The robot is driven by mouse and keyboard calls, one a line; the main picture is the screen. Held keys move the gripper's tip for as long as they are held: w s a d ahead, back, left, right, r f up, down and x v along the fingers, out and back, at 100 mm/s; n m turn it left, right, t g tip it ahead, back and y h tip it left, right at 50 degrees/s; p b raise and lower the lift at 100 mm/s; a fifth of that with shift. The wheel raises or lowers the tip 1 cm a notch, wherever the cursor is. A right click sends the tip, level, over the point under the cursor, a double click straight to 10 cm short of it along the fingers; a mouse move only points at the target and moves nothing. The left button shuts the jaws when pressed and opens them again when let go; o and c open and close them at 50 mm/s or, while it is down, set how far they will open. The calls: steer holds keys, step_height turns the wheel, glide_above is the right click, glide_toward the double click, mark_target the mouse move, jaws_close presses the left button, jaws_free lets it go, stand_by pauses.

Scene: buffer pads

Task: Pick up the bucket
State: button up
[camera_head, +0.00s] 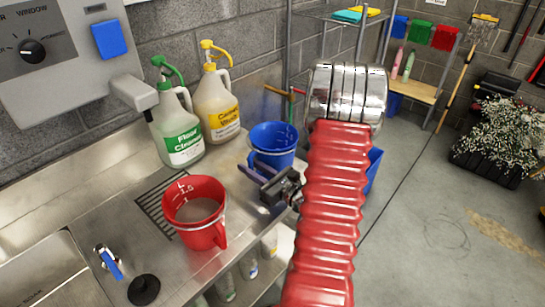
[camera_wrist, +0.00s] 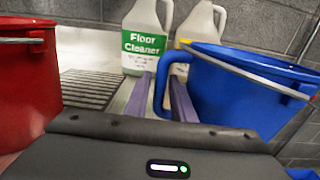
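A blue bucket (camera_head: 273,141) with a wire bail stands on the steel counter, and fills the right of the wrist view (camera_wrist: 240,95). Its blue side handle (camera_wrist: 160,88) points toward my gripper. A red bucket (camera_head: 190,195) stands nearer on the counter, and its edge shows at the left of the wrist view (camera_wrist: 25,85). My gripper (camera_head: 252,168) is low beside the blue bucket. In the wrist view its two purple fingers (camera_wrist: 160,98) are apart, with the blue handle between them. I see a slight gap beside the handle; firm contact cannot be told.
A Floor Cleaner jug (camera_head: 177,125) and a yellow-topped jug (camera_head: 217,100) stand behind, against the wall. A sink with a tap (camera_head: 108,262) is at front left. A drain grate (camera_head: 155,205) lies beside the red bucket. The floor at right is open.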

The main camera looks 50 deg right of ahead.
steer(key=shift+c, duration=0.6)
jaws_close()
stand_by(1.2)
